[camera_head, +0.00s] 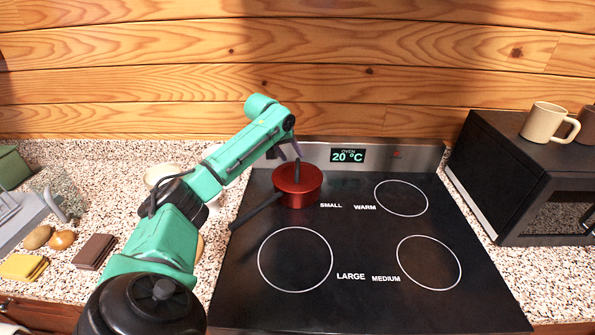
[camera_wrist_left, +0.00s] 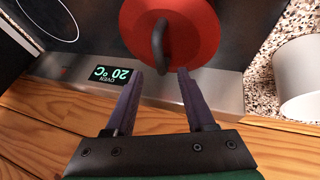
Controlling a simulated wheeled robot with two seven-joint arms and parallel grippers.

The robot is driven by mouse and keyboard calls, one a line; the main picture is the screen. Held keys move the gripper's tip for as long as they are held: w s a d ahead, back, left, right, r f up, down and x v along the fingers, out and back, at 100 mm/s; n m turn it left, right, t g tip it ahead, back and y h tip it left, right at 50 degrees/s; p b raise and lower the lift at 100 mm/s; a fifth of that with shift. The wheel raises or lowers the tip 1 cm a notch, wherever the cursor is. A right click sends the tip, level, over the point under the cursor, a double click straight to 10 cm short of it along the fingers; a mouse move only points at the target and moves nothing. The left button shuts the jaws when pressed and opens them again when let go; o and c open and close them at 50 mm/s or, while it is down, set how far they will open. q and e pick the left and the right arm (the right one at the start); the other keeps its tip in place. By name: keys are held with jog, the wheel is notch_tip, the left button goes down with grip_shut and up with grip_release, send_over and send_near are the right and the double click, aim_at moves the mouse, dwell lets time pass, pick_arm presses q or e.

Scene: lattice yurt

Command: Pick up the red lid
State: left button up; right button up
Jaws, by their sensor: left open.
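The red lid (camera_head: 284,177) covers a red pot (camera_head: 298,199) on the back-left burner of the black stove. The lid has a dark loop handle on top, and the pot's long black handle points to the lower left. In the left wrist view, the red lid (camera_wrist_left: 197,28) is at top centre with its loop handle (camera_wrist_left: 158,40) upright. My left gripper (camera_head: 287,151) is just above and behind the lid, open and empty. In the left wrist view, my left gripper's fingertips (camera_wrist_left: 160,71) lie either side of the loop's near end. I cannot tell whether they touch it.
The stove (camera_head: 365,290) is otherwise bare. A black microwave (camera_head: 520,165) with a beige mug (camera_head: 549,122) and a brown mug stands right. Left on the speckled counter are a white bowl (camera_head: 158,174), sponges, food items and a dish rack. A wooden wall rises behind.

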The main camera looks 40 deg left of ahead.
aim_at(297, 164)
pick_arm(q)
jog(key=p+x, duration=0.2)
jog(key=x, duration=0.3)
jog(key=shift+s+d, duration=0.1)
jog(key=shift+f, duration=0.25)
jog(key=shift+d+f, duration=0.1)
jog(key=shift+f, duration=0.1)
grip_shut()
pick_arm(e)
jog(key=w+r, duration=0.1)
jog(key=a+r, duration=0.1)
jog(key=shift+w+a+r, duration=0.15)
jog(key=shift+w+r, duration=0.2)
jog(key=shift+d, duration=0.2)
jog(key=shift+a, duration=0.1)
